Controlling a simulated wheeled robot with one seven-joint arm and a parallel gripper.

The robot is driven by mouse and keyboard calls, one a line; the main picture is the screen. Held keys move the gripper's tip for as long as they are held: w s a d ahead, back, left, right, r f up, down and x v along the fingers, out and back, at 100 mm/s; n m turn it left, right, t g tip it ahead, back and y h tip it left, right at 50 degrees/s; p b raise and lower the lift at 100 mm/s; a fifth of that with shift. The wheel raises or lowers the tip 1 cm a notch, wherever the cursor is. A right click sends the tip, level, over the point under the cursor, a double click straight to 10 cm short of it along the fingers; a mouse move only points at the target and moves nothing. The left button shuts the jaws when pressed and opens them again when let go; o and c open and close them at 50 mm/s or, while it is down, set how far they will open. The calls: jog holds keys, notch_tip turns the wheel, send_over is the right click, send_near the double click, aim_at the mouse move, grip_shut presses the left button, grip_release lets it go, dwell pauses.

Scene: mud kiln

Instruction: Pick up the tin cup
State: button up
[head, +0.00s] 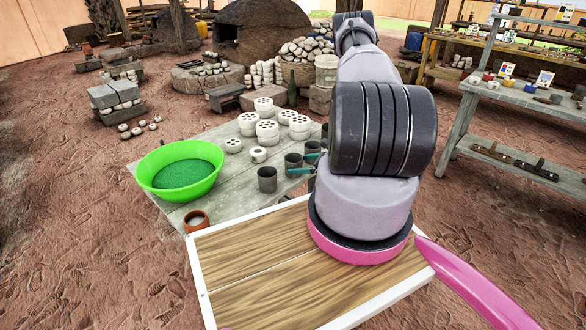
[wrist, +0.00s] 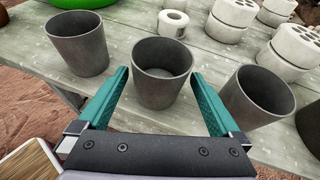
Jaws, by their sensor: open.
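Several plain dark grey metal cups stand upright on the grey wooden table. The frames do not mark one as the tin cup. In the wrist view, the middle cup (wrist: 163,80) stands between the teal fingers of my gripper (wrist: 159,77). The fingers are open, one on each side of it, with a gap visible at the right. A left cup (wrist: 78,45) and a right cup (wrist: 257,98) stand outside the fingers.
The grey table (head: 215,202) also holds a green basin (head: 182,170), a small brown pot (head: 196,223), a white ring-shaped piece (head: 258,154) and stacked white perforated pieces (head: 267,131). The right cup stands close beside the right finger. Another dark vessel shows at the wrist view's right edge.

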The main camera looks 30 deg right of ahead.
aim_at(288, 165)
jog(key=shift+f+x, duration=0.2)
jog(key=shift+x, duration=2.8)
jog(key=shift+d, duration=0.1)
jog(key=c, duration=1.3)
jog(key=shift+s, duration=0.1)
jog(key=shift+r, duration=0.1)
